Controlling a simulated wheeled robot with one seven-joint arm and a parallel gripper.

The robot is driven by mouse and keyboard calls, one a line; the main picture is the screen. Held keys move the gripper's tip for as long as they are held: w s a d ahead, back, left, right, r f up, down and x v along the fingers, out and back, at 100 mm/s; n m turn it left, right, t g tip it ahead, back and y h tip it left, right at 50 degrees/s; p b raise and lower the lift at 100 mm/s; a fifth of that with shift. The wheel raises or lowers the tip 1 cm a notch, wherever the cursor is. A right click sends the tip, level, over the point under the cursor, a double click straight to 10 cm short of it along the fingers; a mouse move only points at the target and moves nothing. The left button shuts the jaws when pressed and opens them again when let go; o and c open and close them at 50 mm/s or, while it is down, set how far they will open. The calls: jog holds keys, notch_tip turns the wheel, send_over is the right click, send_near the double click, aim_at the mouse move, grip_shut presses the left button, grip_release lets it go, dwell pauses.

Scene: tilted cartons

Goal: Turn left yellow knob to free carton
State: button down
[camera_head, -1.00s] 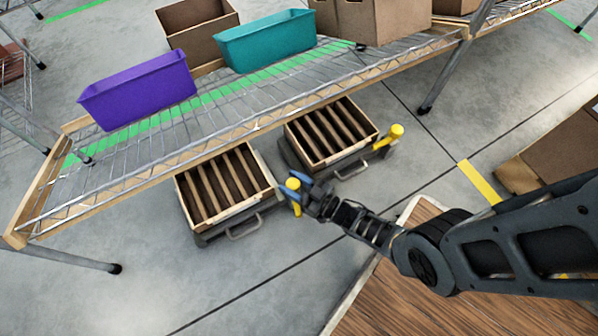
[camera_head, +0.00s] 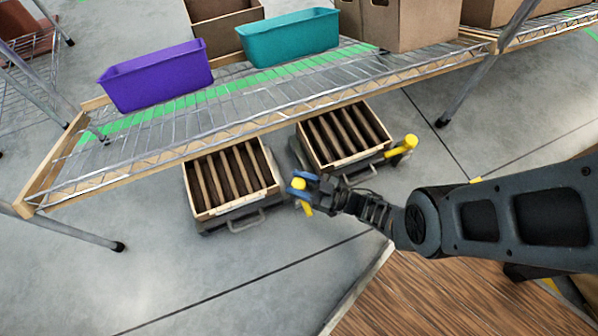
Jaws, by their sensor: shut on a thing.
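The left yellow knob (camera_head: 298,184) is at the right front corner of the left carton's dark base. My gripper (camera_head: 304,180), with blue fingers, is shut on this knob; the fingers partly cover it. A yellow piece also shows just below the fingers. The left carton (camera_head: 207,214) is an open, slatted box, tilted on a dark base with a grey handle (camera_head: 246,221). The right carton (camera_head: 349,160) is similar, with its own yellow knob (camera_head: 402,146) at its right front, apart from my gripper.
A wire shelf (camera_head: 150,152) with a wooden edge stands above and behind the cartons. It bears a purple bin (camera_head: 158,82), a teal bin (camera_head: 290,38) and brown boxes. Grey floor (camera_head: 220,285) is clear in front of the left carton.

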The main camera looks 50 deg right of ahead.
jog(key=c, duration=0.6)
grip_release()
jog(key=shift+r+p, duration=0.45)
jog(key=shift+r, duration=0.05)
notch_tip(320, 180, up, 4)
jog(key=p, duration=0.3)
jog(key=shift+f, duration=0.25)
jog(key=s+d+r+p, duration=0.1)
jog(key=s+d+r, duration=0.1)
jog(key=d, duration=0.1)
jog(key=s+d+r+p, duration=0.1)
jog(key=s+d+r, duration=0.1)
jog(key=d, duration=0.1)
jog(key=s+d+r+p, duration=0.1)
jog(key=s+d+r, duration=0.1)
jog(key=d, duration=0.1)
jog(key=shift+s+d+r, duration=0.2)
jog(key=shift+s+r, duration=0.05)
jog(key=shift+s, duration=0.15)
